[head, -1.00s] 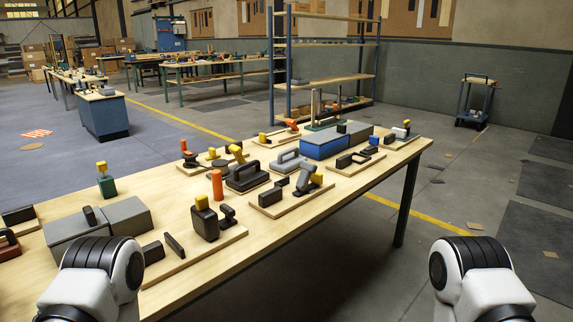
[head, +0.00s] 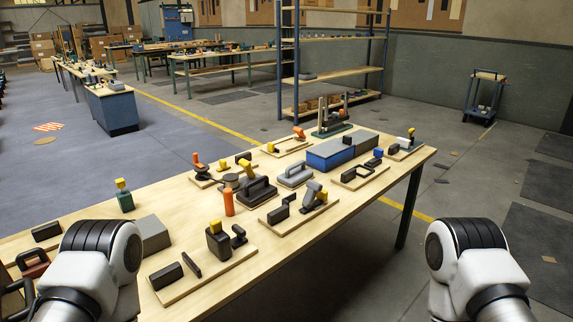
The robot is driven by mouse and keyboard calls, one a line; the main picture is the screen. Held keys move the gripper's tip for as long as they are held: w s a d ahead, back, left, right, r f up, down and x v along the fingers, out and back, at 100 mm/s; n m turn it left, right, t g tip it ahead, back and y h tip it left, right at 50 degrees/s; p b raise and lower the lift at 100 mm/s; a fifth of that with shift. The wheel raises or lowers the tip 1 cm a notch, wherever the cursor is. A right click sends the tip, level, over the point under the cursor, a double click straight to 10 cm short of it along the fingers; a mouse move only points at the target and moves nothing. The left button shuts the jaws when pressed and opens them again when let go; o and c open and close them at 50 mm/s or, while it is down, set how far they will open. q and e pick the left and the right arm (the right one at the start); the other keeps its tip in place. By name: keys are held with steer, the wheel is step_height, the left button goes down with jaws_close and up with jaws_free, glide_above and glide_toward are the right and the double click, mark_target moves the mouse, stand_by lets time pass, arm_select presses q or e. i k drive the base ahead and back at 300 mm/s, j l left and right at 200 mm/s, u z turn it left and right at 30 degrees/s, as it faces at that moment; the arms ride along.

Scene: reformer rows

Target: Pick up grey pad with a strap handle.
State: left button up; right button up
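A light grey pad with a raised strap handle (head: 295,176) sits on the wooden table (head: 290,247) in the head view, near the table's middle. A darker, near-black pad with a similar handle (head: 258,189) sits just left of it and nearer. Only white and black links of my two arms show at the lower left and lower right. Neither gripper is in view, so their place relative to the pad cannot be seen.
A blue and grey box (head: 330,157) stands behind and right of the grey pad. A wooden board with a grey and yellow tool (head: 312,194) lies in front. An orange cylinder (head: 228,203) stands at left. The floor right of the table is open.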

mark_target(296, 174)
steer(key=i+l+u, duration=0.1)
steer(key=u, duration=0.3)
steer(key=l+u, duration=0.15)
steer(key=u, duration=0.25)
steer(key=i+l+u, duration=0.1)
steer(key=u, duration=0.25)
steer(key=l+u, duration=0.25)
steer(key=u, duration=0.15)
